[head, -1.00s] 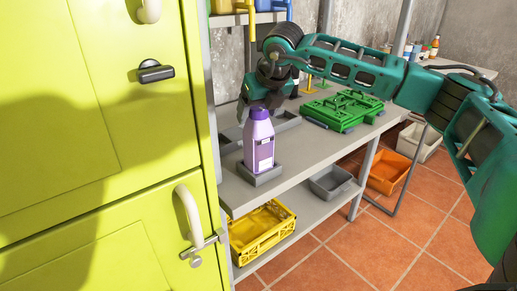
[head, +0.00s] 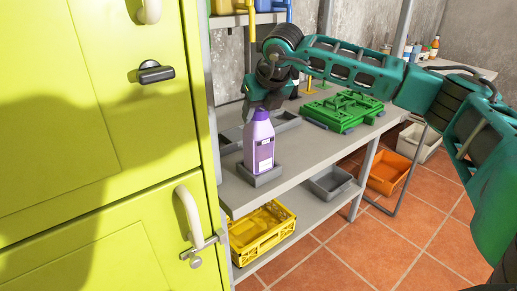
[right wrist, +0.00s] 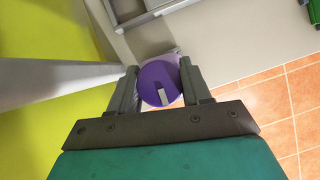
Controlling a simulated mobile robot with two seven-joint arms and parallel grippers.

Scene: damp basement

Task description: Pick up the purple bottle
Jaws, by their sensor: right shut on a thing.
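The purple bottle (head: 259,145) stands upright in a small grey tray (head: 262,178) at the front edge of the grey shelf. It has a darker purple cap and a pale label. My right gripper (head: 261,108) comes down from above and is shut on the top of the bottle. In the right wrist view the round purple cap (right wrist: 159,84) sits between the two fingers of the right gripper (right wrist: 160,88), one on each side. My left gripper is not in view.
A yellow-green cabinet (head: 90,200) stands close on the left. A green crate (head: 342,110) lies behind on the shelf (head: 300,160). A yellow crate (head: 262,232) and a grey bin (head: 333,182) sit on the lower shelf. An orange bin (head: 390,172) stands on the tiled floor.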

